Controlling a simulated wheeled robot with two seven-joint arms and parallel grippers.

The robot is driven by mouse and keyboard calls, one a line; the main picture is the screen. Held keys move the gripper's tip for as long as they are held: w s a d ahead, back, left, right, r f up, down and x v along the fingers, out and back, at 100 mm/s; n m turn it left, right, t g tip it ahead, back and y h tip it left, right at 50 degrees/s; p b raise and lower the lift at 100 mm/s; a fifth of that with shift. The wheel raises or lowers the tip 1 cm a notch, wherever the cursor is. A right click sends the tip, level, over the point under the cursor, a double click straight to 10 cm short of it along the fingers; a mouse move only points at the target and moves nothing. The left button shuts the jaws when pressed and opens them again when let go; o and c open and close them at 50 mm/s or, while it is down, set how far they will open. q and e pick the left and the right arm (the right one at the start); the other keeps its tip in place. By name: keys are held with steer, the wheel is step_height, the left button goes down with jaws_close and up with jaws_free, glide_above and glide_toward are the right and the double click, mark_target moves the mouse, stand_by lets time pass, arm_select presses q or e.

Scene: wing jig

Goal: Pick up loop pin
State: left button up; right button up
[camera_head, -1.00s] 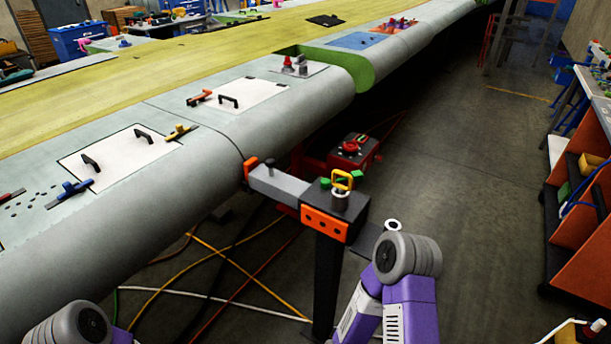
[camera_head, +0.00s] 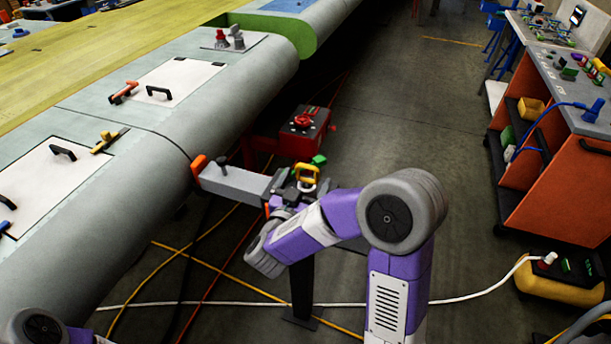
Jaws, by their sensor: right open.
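The loop pin (camera_head: 307,169), with a yellow loop handle, stands upright on top of the dark jig post beside the wing's rounded edge. Its lower part is partly hidden by my right gripper. My right gripper (camera_head: 301,184) is open and close around or just beside the pin; I cannot tell whether the fingers touch it. My left gripper is not in view; only a joint of my left arm shows at the bottom left.
A grey clamp arm (camera_head: 235,184) with an orange end pad reaches from the post to the wing (camera_head: 150,190). A red box (camera_head: 304,135) with a red knob sits behind the post. Cables cross the floor. An orange cart (camera_head: 560,190) stands at the right.

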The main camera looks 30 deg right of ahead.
mark_target(310, 169)
steer(key=shift+w+a+x, duration=0.1)
steer(key=shift+w+x, duration=0.05)
steer(key=shift+x, duration=1.2)
steer(key=shift+w+a+x, duration=0.15)
steer(key=shift+x, duration=1.15)
steer(key=shift+f, duration=0.15)
steer(key=c, duration=1.1)
